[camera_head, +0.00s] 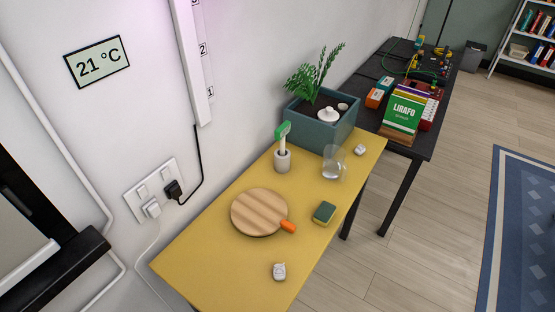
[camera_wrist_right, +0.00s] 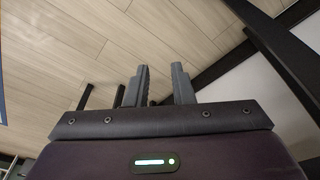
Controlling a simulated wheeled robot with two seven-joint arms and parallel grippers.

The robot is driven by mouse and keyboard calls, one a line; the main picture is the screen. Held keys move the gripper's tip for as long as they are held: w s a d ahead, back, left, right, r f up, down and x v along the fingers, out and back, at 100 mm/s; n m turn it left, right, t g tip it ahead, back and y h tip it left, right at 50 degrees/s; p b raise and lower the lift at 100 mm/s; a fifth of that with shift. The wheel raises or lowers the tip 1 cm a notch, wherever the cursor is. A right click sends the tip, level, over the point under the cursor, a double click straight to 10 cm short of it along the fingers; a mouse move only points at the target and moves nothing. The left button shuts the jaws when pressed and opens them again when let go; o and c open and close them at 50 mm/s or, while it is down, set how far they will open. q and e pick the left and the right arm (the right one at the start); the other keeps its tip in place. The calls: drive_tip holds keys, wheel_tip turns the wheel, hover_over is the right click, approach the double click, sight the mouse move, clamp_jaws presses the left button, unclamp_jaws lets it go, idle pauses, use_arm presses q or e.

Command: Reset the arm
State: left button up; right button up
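My right gripper (camera_wrist_right: 160,82) shows in the right wrist view. Its two dark fingers stand apart with bare space between them, so it is open and empty. Wooden floor (camera_wrist_right: 60,60) and dark bars lie beyond it, and no object is near the fingertips. Neither gripper nor any part of my arms shows in the head view. My left gripper is not in view.
A yellow table (camera_head: 213,245) holds a round wooden board (camera_head: 258,211), a sponge (camera_head: 324,212), a glass jug (camera_head: 333,164), a brush in a holder (camera_head: 282,160) and a planter (camera_head: 318,128). A dark table (camera_head: 425,147) stands behind.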

drive_tip(key=s+d+f+g+b, duration=0.1)
drive_tip(key=s+d+f+b, duration=0.2)
drive_tip(key=s+f, duration=1.5)
wheel_tip(320, 180, down, 2)
drive_tip(key=shift+s+d+f, duration=0.1)
drive_tip(key=shift+s+d, duration=0.1)
drive_tip(key=shift+s, duration=0.2)
idle(1.2)
